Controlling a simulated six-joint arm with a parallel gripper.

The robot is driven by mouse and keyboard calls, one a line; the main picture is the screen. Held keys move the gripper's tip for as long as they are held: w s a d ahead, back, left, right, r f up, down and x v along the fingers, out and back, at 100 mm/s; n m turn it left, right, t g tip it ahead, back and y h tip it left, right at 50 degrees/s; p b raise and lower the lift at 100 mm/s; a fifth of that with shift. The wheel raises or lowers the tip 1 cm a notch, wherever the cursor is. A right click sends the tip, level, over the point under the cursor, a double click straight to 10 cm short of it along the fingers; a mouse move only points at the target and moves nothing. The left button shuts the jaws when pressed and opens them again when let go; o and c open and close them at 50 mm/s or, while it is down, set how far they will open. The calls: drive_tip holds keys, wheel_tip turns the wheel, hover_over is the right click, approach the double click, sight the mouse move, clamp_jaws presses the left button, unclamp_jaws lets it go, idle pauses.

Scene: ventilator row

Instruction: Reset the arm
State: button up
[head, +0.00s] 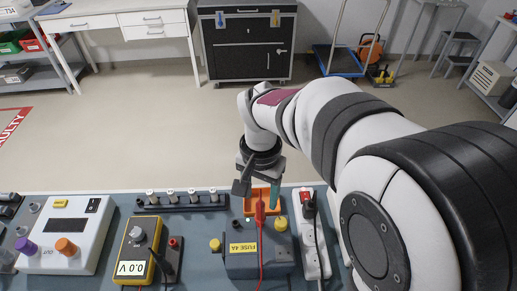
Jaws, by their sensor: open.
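My arm reaches in from the right of the head view and bends down over the workbench (190,283). An orange part (262,192) and a red probe with a red lead (260,212) show between and just below the fingers. The probe appears to stand at the box; I cannot tell whether a finger touches it. Nothing is clearly gripped.
A yellow meter reading 0.0 V (132,268) and a white unit with purple and orange knobs (68,222) stand left. A white power strip (312,240) is close right of the fuse box. Open floor lies beyond.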

wheel_tip(320, 180, up, 9)
drive_tip(key=s+d+f+y, duration=0.1)
drive_tip(key=s+d+f, duration=0.1)
drive_tip(key=s, duration=0.7)
drive_tip(key=s+d+f, duration=0.2)
drive_tip(key=s+f, duration=0.2)
drive_tip(key=s, duration=0.6)
drive_tip(key=shift+s+f+y, duration=0.2)
drive_tip(key=shift+y, duration=0.2)
drive_tip(key=shift+o, duration=0.3)
